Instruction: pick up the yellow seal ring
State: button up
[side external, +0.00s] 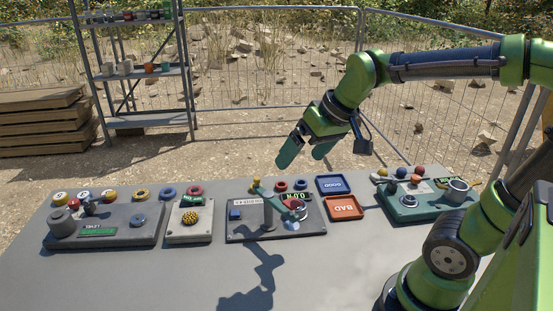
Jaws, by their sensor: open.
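A yellow seal ring (140,193) lies at the back of the table, behind the right part of the left grey panel. Other yellowish round pieces (60,198) lie to its left, too small to tell fully. My gripper (305,156) is open and empty, in the air above and behind the middle of the table. Its fingers point down and to the left. It is well to the right of the yellow ring and higher than it.
A grey lever panel (240,236), a blue tray (333,185), a red tray (344,208) and a green panel (428,215) stand further right. The table's front (150,280) is clear.

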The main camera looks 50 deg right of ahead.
jog(key=s+a+f+m+t, duration=0.1)
jog(key=s+a, duration=0.2)
jog(key=s, duration=0.3)
jog(key=shift+f+m+y, duration=0.2)
jog(key=shift+m+y, duration=0.1)
jog(key=shift+y, duration=0.1)
jog(key=shift+s+a+r+t, duration=0.15)
jog(key=shift+s+t, duration=0.1)
jog(key=shift+t, duration=0.05)
jog(key=shift+c, duration=0.8)
jog(key=shift+r, duration=0.2)
jog(key=c, duration=0.4)
jog(key=shift+o, duration=0.2)
jog(key=shift+f, duration=0.1)
